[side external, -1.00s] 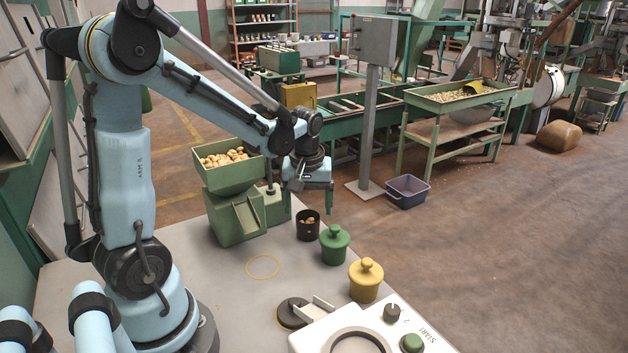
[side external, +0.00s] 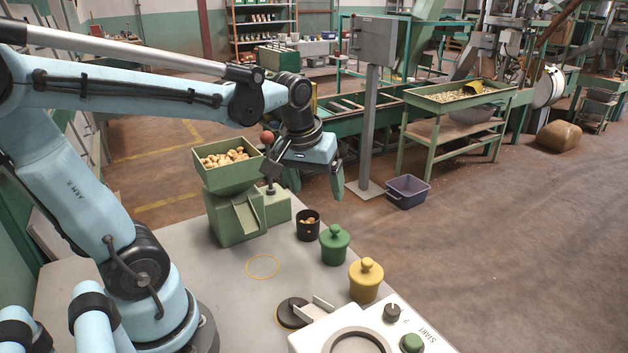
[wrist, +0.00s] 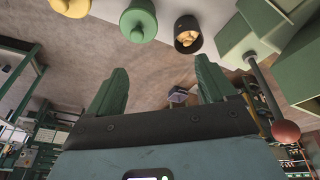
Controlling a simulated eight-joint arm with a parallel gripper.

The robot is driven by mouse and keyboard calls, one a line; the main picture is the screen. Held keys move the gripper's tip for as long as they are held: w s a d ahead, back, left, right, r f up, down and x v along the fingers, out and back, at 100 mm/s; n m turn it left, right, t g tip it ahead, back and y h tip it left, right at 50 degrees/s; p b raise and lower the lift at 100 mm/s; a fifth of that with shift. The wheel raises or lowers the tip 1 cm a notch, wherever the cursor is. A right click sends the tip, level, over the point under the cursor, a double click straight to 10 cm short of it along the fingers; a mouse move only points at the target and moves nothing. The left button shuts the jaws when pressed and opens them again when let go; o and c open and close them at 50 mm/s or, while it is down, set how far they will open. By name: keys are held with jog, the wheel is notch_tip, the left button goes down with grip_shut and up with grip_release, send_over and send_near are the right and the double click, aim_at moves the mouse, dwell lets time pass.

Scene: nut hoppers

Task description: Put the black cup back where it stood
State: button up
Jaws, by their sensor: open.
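The black cup (side external: 308,225) stands upright on the table, beside the green hopper base, with tan nuts inside. In the wrist view the black cup (wrist: 187,36) shows at the top, apart from my fingers. A yellow ring (side external: 263,267) is marked on the bare table, left of and nearer than the cup. My gripper (side external: 306,182) is open and empty, above and behind the cup. In the wrist view its two green fingers (wrist: 161,90) are spread with nothing between them.
The green hopper (side external: 229,180) holds nuts, with a red-knobbed lever (side external: 267,137) beside it. A green lidded pot (side external: 334,246) and a yellow lidded pot (side external: 366,282) stand along the table's right edge. A white control panel (side external: 375,330) is in front. Table around the ring is clear.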

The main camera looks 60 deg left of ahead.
jog(key=s+d+f+m+t+h, duration=0.1)
jog(key=s+d+m+t, duration=0.2)
jog(key=d+m, duration=0.4)
jog(key=shift+d+t, duration=0.25)
jog(key=shift+t, duration=0.25)
